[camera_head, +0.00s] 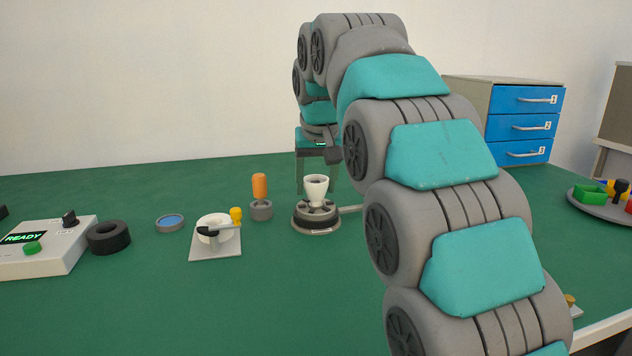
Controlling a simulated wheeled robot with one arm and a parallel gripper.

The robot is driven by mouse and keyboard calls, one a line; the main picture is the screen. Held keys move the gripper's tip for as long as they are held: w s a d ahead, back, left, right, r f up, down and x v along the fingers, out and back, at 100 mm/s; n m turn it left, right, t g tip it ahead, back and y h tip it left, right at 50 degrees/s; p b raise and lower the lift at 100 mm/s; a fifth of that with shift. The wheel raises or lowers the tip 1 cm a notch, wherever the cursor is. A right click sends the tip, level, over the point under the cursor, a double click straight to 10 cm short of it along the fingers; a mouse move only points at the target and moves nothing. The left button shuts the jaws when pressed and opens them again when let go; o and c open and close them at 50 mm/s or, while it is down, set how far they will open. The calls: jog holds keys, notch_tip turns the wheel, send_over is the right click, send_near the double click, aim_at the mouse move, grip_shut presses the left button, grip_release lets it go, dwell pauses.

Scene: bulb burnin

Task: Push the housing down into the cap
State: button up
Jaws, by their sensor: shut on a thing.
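The housing, a white cup-shaped piece (316,186), stands upright on a round dark grey and metal fixture (316,224) near the middle of the table.
Left of the fixture are an orange-handled tool (260,187), a clamp plate (215,252) with a white ring, a blue-faced disc (170,222), a black ring (108,237) and a READY box (60,262). Blue drawers (525,127) stand behind right.

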jog(key=shift+f+b, duration=0.3)
jog(key=shift+f, duration=0.3)
dwell(0.4)
jog(key=o, duration=1.4)
jog(key=shift+r, duration=0.15)
jog(key=v, duration=0.7)
jog(key=shift+r+p, duration=0.25)
jog(key=shift+p, duration=0.1)
jog(key=shift+s, duration=0.15)
